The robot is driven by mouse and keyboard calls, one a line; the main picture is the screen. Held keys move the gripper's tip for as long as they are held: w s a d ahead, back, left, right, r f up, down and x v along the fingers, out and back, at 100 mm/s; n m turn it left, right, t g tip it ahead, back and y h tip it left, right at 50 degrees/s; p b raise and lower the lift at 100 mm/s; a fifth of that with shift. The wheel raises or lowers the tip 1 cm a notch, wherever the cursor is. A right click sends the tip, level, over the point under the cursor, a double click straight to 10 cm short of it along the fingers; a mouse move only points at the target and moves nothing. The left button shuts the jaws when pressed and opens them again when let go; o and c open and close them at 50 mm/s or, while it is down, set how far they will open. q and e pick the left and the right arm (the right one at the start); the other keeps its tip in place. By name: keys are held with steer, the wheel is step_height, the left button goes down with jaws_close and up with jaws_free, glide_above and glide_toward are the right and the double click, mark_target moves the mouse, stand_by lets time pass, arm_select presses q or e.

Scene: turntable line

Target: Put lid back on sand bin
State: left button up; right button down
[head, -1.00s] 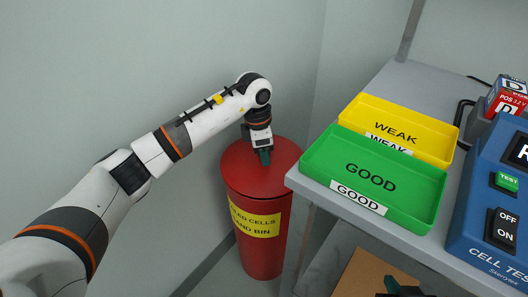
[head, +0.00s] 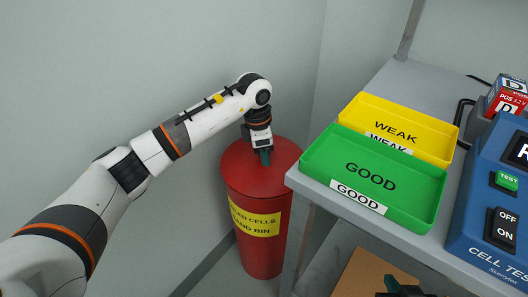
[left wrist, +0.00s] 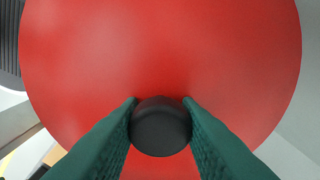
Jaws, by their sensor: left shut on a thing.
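The red sand bin (head: 262,250) stands on the floor in the corner, with a yellow label on its front. Its red lid (head: 243,172) is on top of the bin and looks seated on the rim. My left gripper (head: 264,158) is over the lid's middle. In the left wrist view its green fingers are shut on the black lid knob (left wrist: 160,127), and the red lid (left wrist: 160,50) fills most of the picture. Of my right gripper (head: 398,286), only a dark green fingertip shows at the bottom edge.
A grey table (head: 296,178) stands right of the bin, its corner close to the lid. It bears a green GOOD tray (head: 372,176), a yellow WEAK tray (head: 405,125) and a blue cell tester (head: 480,225). A brown cardboard surface (head: 365,272) is below. Walls stand behind and left.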

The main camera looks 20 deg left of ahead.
stand_by(0.4)
arm_select(q)
steer(key=o, duration=1.7)
